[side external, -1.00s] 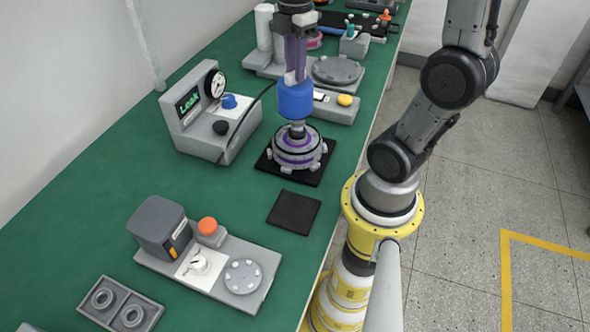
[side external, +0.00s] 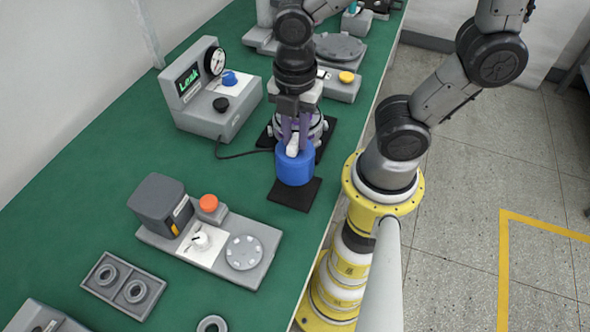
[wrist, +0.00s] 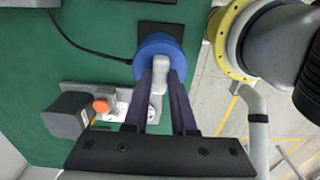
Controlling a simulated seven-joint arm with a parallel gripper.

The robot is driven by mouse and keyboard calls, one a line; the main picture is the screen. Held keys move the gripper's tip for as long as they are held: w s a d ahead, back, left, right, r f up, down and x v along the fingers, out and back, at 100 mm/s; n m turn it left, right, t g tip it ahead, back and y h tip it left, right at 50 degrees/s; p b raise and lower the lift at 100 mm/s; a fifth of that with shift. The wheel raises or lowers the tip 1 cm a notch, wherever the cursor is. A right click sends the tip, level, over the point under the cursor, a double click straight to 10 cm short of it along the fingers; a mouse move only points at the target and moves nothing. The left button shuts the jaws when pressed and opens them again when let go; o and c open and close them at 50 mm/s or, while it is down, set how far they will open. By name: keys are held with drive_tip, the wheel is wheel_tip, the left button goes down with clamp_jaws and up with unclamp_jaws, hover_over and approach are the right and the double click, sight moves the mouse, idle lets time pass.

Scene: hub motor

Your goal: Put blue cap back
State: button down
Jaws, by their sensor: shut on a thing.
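The blue cap (side external: 294,168) is a round blue cup with a pale grip on top. My gripper (side external: 293,148) is shut on this grip, with the cap upright below the fingers. In the side view the cap overlaps a small black pad (side external: 296,199); I cannot tell if it touches it. In the wrist view the cap (wrist: 160,50) is between the fingertips (wrist: 160,72) and covers part of the pad (wrist: 157,28). The hub motor (side external: 318,127), grey, is on a black mat behind my gripper and partly hidden by it.
A grey gauge box (side external: 214,100) stands left; its dark cable (side external: 240,157) runs to the cap's side, its end unclear. A station with an orange button (side external: 208,204) and a two-ring tray (side external: 122,286) are at the front left. Green bench around the pad is clear.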

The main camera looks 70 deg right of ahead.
drive_tip(key=shift+f, duration=2.95)
drive_tip(key=shift+f, duration=0.15)
drive_tip(key=c, duration=0.7)
unclamp_jaws()
drive_tip(key=shift+c, duration=0.2)
wheel_tip(320, 180, up, 12)
drive_tip(key=shift+r, duration=0.15)
drive_tip(key=m, duration=0.1)
drive_tip(key=r+m, duration=0.1)
drive_tip(key=shift+d+m+t, duration=0.3)
drive_tip(key=shift+d+t, duration=0.1)
drive_tip(key=s+d+r+m+t, duration=0.1)
drive_tip(key=d+r+m+t, duration=0.3)
drive_tip(key=m, duration=1.1)
drive_tip(key=shift+s+t, duration=0.3)
drive_tip(key=shift+t, duration=0.1)
